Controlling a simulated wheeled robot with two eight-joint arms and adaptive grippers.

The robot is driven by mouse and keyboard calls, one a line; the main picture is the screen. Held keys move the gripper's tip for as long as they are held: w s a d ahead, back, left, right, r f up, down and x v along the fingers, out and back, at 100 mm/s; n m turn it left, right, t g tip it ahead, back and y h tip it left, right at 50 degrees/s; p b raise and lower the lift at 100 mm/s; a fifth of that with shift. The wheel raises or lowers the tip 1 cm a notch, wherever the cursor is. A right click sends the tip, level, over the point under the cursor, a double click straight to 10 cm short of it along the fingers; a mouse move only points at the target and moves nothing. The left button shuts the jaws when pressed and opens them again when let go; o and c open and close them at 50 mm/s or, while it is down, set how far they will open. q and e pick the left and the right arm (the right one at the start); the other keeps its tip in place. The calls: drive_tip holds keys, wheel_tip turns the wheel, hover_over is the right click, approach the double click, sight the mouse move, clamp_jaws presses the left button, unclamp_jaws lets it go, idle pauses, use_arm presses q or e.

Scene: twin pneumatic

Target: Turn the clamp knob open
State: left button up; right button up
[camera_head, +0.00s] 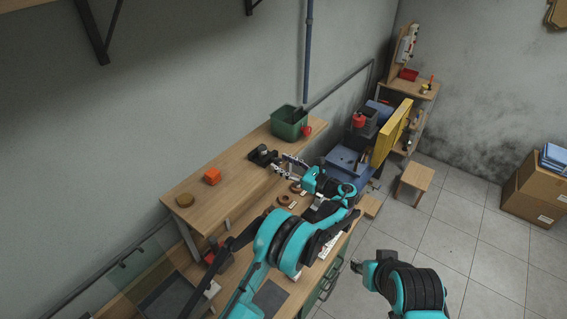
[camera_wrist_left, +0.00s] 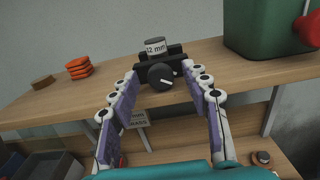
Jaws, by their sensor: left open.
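The clamp knob (camera_wrist_left: 161,76) is a round black knob with a white mark on its face, on the front of a black clamp. A grey cylinder (camera_wrist_left: 156,46) labelled "12 mm" sits in the clamp. In the head view the black clamp (camera_head: 262,155) stands on the wooden shelf. My left gripper (camera_head: 283,164) is open in front of it. In the left wrist view its two fingers stand either side of the knob, with gaps visible between them and the knob. Only part of my right arm shows at lower right in the head view; its jaws are not clear.
A green bin (camera_head: 289,124) with a red item stands right of the clamp. An orange stack (camera_head: 211,176) and a brown disc (camera_head: 184,200) are left on the shelf. Brown rings (camera_head: 285,199) lie on the lower bench. The shelf between the orange stack and clamp is clear.

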use_arm(q)
clamp_jaws()
drive_tip(key=n+b, duration=0.1)
drive_tip(key=b, duration=0.1)
drive_tip(key=n+b, duration=0.2)
drive_tip(key=b, duration=0.1)
drive_tip(key=shift+f, duration=0.3)
drive_tip(key=shift+r+n+b, duration=0.25)
drive_tip(key=shift+n+b, duration=0.35)
drive_tip(key=shift+b, duration=0.15)
unclamp_jaws()
